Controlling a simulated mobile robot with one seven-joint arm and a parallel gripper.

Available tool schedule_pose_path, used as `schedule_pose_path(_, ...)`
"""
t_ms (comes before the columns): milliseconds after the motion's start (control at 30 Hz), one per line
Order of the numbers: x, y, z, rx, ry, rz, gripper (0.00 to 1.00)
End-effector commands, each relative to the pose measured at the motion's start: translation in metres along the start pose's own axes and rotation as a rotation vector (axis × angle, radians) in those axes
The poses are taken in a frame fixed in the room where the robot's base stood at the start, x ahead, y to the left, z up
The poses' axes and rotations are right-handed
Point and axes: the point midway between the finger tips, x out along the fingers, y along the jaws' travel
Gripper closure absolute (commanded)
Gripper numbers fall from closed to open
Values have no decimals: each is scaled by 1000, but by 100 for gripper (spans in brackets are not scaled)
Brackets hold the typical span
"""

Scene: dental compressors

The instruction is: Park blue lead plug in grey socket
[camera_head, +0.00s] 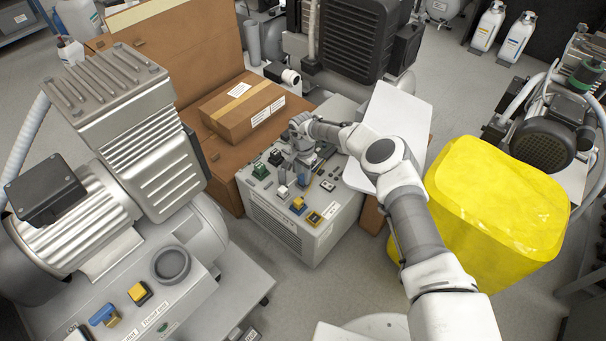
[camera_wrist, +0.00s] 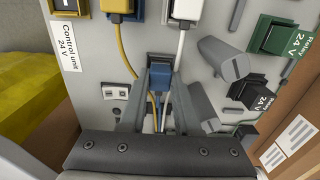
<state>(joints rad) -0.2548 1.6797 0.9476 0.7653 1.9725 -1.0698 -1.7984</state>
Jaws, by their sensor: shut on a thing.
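My gripper (camera_wrist: 160,84) is shut on a blue plug (camera_wrist: 158,74), which sits between the two grey fingers close to the face of the control box. The fingers hide its lower part, and I cannot tell whether it is seated in a socket.
A white plug (camera_wrist: 187,10) and its cable run beside the fingers. Green (camera_wrist: 273,35) and black (camera_wrist: 246,90) sockets are at the right. The pale control box (camera_head: 310,235) stands beside cardboard boxes (camera_head: 240,107). A yellow covered object (camera_head: 490,205) is right of my arm.

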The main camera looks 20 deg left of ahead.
Motion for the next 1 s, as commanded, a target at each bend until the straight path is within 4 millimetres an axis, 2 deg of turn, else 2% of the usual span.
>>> schedule_pose_path(833, 7, 0, 0, 0, 0, 0, 100)
schedule_pose_path(867, 7, 0, 0, 0, 0, 0, 67)
schedule_pose_path(1000, 7, 0, 0, 1, 0, 0, 42)
